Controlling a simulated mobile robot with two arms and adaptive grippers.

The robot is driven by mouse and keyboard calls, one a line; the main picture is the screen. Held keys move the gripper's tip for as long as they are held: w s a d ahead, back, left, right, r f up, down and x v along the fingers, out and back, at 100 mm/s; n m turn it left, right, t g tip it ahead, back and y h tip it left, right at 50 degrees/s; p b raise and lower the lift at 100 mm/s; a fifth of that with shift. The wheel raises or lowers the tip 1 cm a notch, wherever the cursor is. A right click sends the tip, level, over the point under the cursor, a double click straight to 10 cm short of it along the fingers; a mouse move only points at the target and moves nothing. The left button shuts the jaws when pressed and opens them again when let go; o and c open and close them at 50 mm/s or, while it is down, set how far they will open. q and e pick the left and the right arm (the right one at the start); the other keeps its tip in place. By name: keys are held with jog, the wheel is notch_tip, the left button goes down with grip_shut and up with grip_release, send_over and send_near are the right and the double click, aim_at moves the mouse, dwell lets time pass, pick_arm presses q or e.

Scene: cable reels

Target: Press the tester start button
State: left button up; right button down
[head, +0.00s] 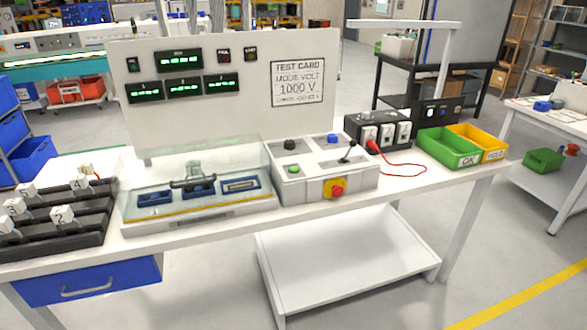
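The tester's control box (317,166) is light grey and stands on the white bench, right of the clear-covered test fixture (245,205). A small green button (294,169) sits at the left of its sloping front top. A red mushroom button (337,188) on a yellow plate is on its front face. A black knob (290,145), a blue button (333,139) and a black lever (348,153) are also on top. No start label is readable. Neither of my grippers is in view.
A panel with green displays and a test card (297,84) reading 1000 V stands behind. The clear cover (160,165) looks closed over blue parts. A red cable (405,168) lies right of the box, before green (440,150) and yellow bins (485,138). Numbered black racks (75,205) stand left.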

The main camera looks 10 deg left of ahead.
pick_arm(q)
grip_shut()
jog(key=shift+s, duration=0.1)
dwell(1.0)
